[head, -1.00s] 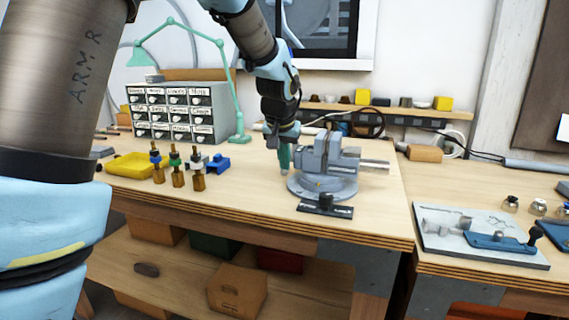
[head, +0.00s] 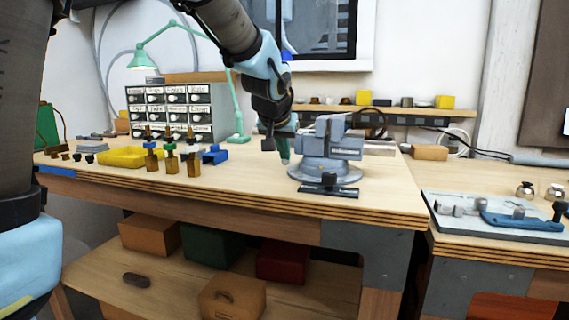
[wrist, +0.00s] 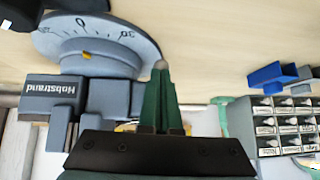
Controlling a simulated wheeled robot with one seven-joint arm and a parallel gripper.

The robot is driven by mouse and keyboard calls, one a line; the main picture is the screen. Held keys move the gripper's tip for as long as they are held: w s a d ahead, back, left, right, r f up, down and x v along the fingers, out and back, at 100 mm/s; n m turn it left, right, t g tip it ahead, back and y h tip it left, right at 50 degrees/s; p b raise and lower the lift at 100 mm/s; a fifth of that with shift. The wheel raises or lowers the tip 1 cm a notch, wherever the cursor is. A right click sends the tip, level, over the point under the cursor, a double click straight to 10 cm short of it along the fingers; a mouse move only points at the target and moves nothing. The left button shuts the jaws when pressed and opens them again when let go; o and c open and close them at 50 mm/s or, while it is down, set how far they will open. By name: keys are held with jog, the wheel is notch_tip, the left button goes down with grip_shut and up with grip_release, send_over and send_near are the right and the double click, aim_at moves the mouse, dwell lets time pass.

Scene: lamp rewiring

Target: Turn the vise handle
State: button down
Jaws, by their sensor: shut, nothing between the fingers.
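The grey vise (head: 325,135) stands on its round swivel base (head: 322,170) near the right end of the workbench. In the wrist view the vise body (wrist: 55,92) appears upside down at the left, above it the base with its degree scale (wrist: 100,40). A pale metal bar (head: 378,151) sticks out at the vise's right; I cannot tell whether it is the handle. My gripper (head: 285,160) points down just left of the vise. Its green fingers (wrist: 159,70) are together and empty, close beside the base; contact is unclear.
A dark plate with a black knob (head: 329,186) lies in front of the vise. Bare benchtop (head: 250,180) lies between posts and vise.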

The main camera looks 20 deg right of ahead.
aim_at(286, 162)
jog(key=shift+d+f+t+h+b, duration=0.1)
jog(key=shift+f+t+h+b, duration=0.8)
jog(key=shift+b, duration=2.95)
jog(key=f+b, duration=0.1)
jog(key=b, duration=0.4)
jog(key=shift+w+d+t+b, duration=0.1)
jog(key=shift+w+t+b, duration=0.05)
jog(key=shift+t+b, duration=0.2)
jog(key=shift+w+b, duration=0.1)
jog(key=shift+b, duration=0.4)
jog(key=shift+w+d+b, duration=0.1)
jog(key=shift+d+b, duration=0.05)
jog(key=shift+b, duration=0.85)
